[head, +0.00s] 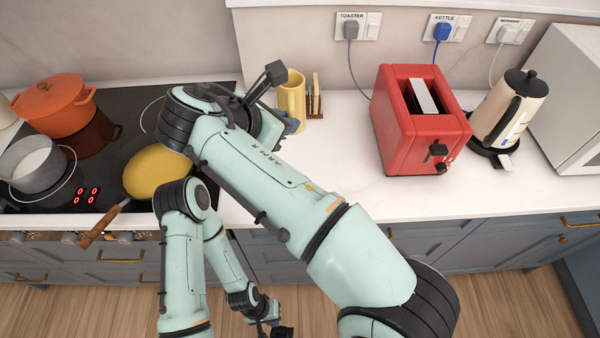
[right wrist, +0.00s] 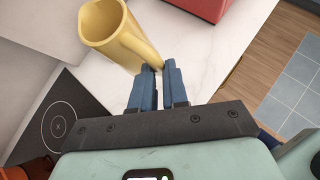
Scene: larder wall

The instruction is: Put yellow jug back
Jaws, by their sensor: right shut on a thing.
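The yellow jug (head: 291,100) is upright near the back of the white counter, just right of the hob. In the right wrist view the jug (right wrist: 112,32) shows its open mouth at the upper left, with its handle towards me. My right gripper (right wrist: 161,68) is shut on the jug's handle with its blue fingers. In the head view the right gripper (head: 293,124) is partly hidden behind my arm. I cannot tell whether the jug's base touches the counter. My left gripper (head: 283,331) is low, over the floor, cut by the bottom edge; its jaws are unclear.
A small rack (head: 315,105) stands close right of the jug. A red toaster (head: 410,130) and a cream kettle (head: 508,110) stand further right. The counter before the toaster is clear.

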